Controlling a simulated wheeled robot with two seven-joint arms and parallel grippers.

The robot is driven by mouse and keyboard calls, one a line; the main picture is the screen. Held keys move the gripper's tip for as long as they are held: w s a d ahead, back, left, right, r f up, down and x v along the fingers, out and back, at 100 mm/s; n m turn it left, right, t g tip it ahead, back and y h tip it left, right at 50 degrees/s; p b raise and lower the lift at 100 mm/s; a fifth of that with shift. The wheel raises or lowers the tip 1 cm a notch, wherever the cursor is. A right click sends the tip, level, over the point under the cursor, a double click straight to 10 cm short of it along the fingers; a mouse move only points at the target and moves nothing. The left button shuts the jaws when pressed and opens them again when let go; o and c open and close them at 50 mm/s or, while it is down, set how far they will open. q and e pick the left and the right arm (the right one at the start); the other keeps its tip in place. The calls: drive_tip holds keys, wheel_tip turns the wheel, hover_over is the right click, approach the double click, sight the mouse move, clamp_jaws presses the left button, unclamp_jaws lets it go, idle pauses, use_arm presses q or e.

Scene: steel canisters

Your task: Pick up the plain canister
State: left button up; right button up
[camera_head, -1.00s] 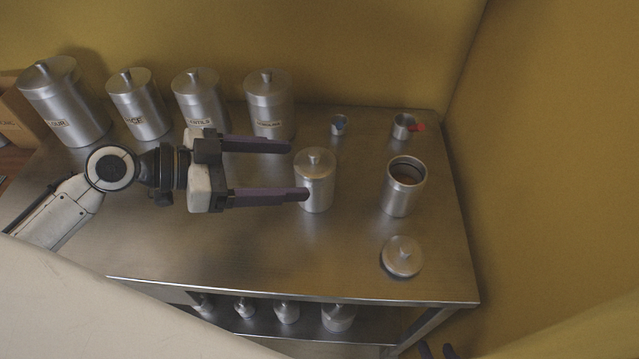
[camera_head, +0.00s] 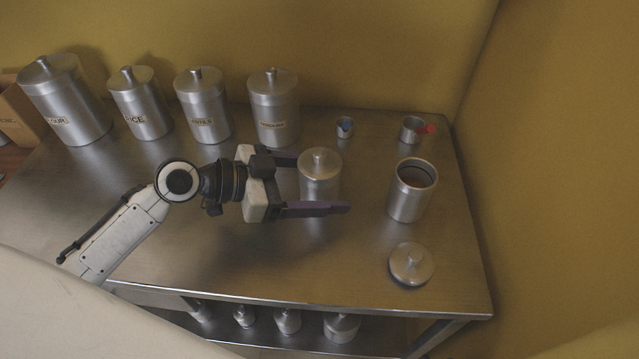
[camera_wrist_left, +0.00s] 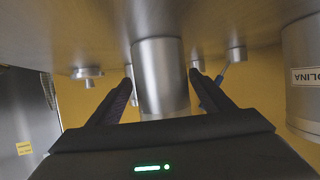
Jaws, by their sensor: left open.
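The plain canister (camera_head: 319,168), brushed steel with a knobbed lid and no label in sight, stands upright on the steel table. My left gripper (camera_head: 328,184) is open and level, with one finger on the near side of the canister and the other running behind it. In the left wrist view, which is upside down, the canister (camera_wrist_left: 160,75) stands between the two open fingers (camera_wrist_left: 161,80). Whether the fingers touch it I cannot tell. The canister's lower front is partly hidden by the near finger. My right gripper is not in view.
Several labelled canisters (camera_head: 273,105) line the back of the table (camera_head: 250,260). An open canister (camera_head: 407,200) stands to the right, with a loose lid (camera_head: 411,264) in front. The front table area is clear.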

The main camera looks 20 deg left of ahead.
sight(339, 183)
use_arm(q)
drive_tip(key=x, duration=0.3)
drive_tip(key=shift+w+d, duration=0.15)
drive_tip(key=shift+w, duration=0.1)
drive_tip(key=shift+c, duration=0.3)
drive_tip(key=shift+r, duration=0.1)
drive_tip(key=c, duration=1.2)
